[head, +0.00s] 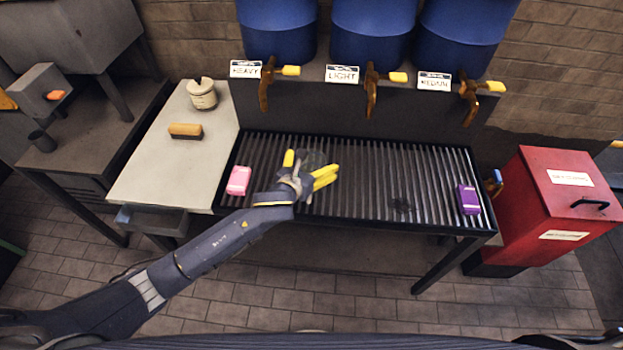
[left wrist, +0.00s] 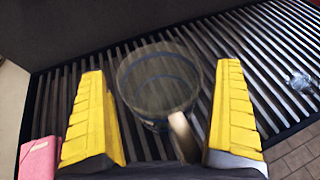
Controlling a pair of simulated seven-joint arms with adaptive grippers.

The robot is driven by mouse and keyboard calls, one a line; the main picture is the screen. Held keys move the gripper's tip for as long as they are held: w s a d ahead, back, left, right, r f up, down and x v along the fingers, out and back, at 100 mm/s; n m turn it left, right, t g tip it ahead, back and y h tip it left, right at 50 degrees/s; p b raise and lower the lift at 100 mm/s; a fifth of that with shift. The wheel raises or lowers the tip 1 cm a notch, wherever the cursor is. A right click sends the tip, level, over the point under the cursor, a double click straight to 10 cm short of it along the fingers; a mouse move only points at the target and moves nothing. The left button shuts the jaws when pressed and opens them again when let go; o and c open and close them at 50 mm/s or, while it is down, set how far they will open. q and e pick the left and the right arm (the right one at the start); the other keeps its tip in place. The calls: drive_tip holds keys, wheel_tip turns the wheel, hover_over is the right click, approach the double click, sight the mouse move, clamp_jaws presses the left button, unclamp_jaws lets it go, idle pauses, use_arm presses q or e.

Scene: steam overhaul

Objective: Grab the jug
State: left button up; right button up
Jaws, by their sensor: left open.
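The jug is a see-through, round vessel with a light handle on the near side. It shows in the left wrist view (left wrist: 158,82) on the slatted grate, and faintly in the head view (head: 314,158) behind my left gripper. My left gripper (head: 306,166) is open over the grate, its yellow fingers spread wide. In the left wrist view the fingers (left wrist: 160,68) stand on either side of the jug, with gaps showing between them and its wall. The handle (left wrist: 184,136) points toward the palm. My right gripper is not in view.
A pink box (head: 239,181) lies left on the grate (head: 370,185), a purple one (head: 468,199) at the right. Blue barrels with taps (head: 371,88) overhang the back. A brush (head: 186,130) and a pot (head: 202,94) are on the left counter. A red chest (head: 560,205) stands right.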

use_arm(q)
drive_tip(key=c, duration=1.7)
drive_tip(key=shift+r, duration=0.15)
